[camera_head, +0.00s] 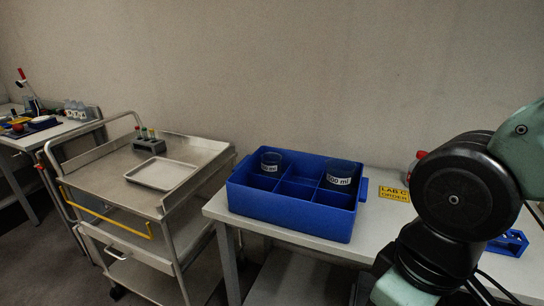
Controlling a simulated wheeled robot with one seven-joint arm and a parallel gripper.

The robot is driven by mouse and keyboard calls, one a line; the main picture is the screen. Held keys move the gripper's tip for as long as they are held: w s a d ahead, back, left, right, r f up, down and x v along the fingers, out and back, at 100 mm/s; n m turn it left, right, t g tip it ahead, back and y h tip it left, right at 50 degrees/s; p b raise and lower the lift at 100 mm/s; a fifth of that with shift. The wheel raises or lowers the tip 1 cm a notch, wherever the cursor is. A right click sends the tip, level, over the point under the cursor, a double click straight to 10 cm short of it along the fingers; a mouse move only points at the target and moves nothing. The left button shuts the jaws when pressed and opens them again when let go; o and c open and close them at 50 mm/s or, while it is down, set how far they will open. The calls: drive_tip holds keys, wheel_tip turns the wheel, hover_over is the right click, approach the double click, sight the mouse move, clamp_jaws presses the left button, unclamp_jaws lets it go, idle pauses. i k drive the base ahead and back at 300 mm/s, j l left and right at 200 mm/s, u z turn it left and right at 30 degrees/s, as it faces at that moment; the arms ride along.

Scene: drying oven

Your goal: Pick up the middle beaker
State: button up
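A blue divided crate (282,207) stands on the white table. A clear beaker with a white label (270,161) sits in its back left compartment. A second labelled beaker (341,174), its label reading "00 ml" in part, sits in the back right compartment. The back middle compartment between them looks empty, and I see no beaker there. Parts of the compartment floors are hidden by the walls. My arm stands at the right of the picture, apart from the crate. My gripper is out of view.
A steel cart (205,153) with a shallow tray (161,173) and a small tube rack (149,145) stands left of the table. A yellow sign (394,194) is right of the crate. A blue rack (509,243) lies at far right. Another bench (60,130) is at far left.

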sight(271, 169)
drive_tip(key=i+j, duration=0.1)
drive_tip(key=j, duration=0.3)
drive_tip(key=i+j+z, duration=0.1)
drive_tip(key=j, duration=0.3)
drive_tip(key=i+j, duration=0.15)
drive_tip(key=j, duration=0.25)
drive_tip(key=i+j+z, duration=0.1)
drive_tip(key=j, duration=0.3)
